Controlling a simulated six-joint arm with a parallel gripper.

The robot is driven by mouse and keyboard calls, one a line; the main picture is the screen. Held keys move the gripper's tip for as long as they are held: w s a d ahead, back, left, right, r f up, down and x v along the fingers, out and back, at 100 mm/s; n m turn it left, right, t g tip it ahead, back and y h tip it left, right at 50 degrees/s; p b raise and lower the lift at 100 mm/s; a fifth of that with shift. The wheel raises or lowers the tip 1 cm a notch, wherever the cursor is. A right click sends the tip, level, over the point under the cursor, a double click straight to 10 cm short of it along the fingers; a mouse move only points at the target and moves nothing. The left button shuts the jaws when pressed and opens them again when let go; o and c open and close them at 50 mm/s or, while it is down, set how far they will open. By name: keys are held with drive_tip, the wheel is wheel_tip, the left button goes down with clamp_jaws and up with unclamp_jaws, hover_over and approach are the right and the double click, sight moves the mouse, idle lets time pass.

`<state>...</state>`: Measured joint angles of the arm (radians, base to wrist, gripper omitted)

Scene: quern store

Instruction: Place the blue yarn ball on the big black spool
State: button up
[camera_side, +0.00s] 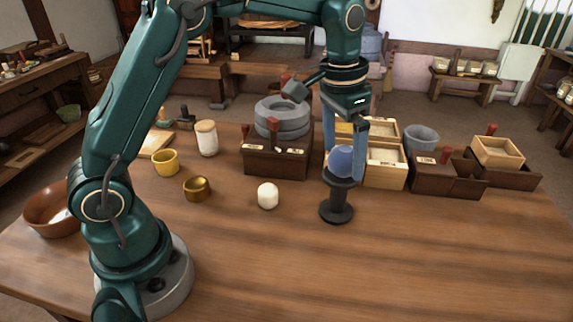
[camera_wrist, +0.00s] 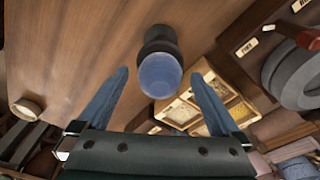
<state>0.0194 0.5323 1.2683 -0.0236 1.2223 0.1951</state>
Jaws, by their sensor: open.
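The blue yarn ball (camera_side: 343,160) rests on top of the big black spool (camera_side: 337,205), which stands upright on the table. In the wrist view the ball (camera_wrist: 160,75) covers much of the spool (camera_wrist: 157,38). My gripper (camera_side: 345,170) is above and around the ball, its blue fingers pointing down. In the wrist view my gripper (camera_wrist: 160,90) is open, with one finger on each side of the ball and visible gaps between them and it.
A white yarn ball (camera_side: 268,196), a brass cup (camera_side: 197,188) and a yellow cup (camera_side: 165,162) stand left of the spool. A brown box with grey stone rings (camera_side: 282,120) and wooden boxes (camera_side: 386,165) stand behind. The table's front is clear.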

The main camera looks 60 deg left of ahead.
sight(336, 153)
drive_tip(key=r, duration=0.6)
drive_tip(key=s+r, duration=0.1)
drive_tip(key=r, duration=0.2)
drive_tip(key=shift+a+r, duration=0.1)
drive_tip(key=shift+r, duration=0.2)
drive_tip(key=s+r+n+t, duration=0.1)
drive_tip(key=s+r+t, duration=0.1)
drive_tip(key=s, duration=0.7)
drive_tip(key=s+a+f+n+t, duration=0.1)
drive_tip(key=s+f+t, duration=0.1)
drive_tip(key=s+f, duration=0.6)
drive_tip(key=shift+s+f, duration=0.25)
drive_tip(key=shift+s, duration=0.5)
